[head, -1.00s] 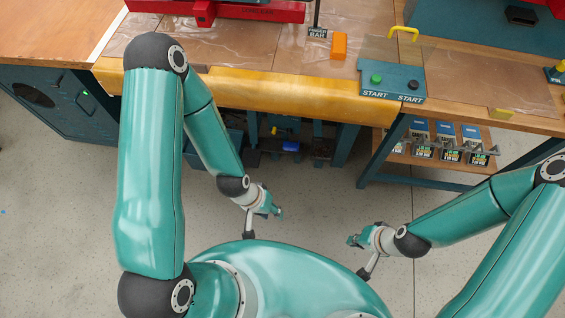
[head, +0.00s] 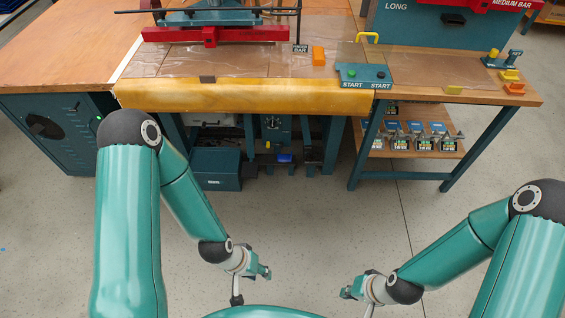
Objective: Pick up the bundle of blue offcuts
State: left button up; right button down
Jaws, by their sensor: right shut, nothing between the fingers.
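I cannot make out a bundle of blue offcuts for certain in the head view. A small bright blue piece (head: 284,158) shows under the bench, low among dark posts, but it is too small to tell what it is. My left gripper (head: 264,272) hangs over the floor in front of the bench, well short of it; its jaws are too small to read. My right gripper (head: 347,292) is shut and empty, over the floor to the right of the left one. Neither gripper touches anything.
The wooden bench (head: 80,55) with a yellow front edge (head: 240,97) spans the back. A lower shelf (head: 430,147) at right holds several blue-labelled items. A teal bin (head: 216,169) is underneath. The floor ahead is clear.

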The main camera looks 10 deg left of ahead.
aim_at(281, 158)
jog(key=u, duration=0.5)
jog(key=i, duration=1.1)
jog(key=z, duration=1.9)
jog(key=k, duration=0.9)
jog(key=u, duration=2.85)
jog(key=k, duration=0.1)
jog(key=z, duration=1.7)
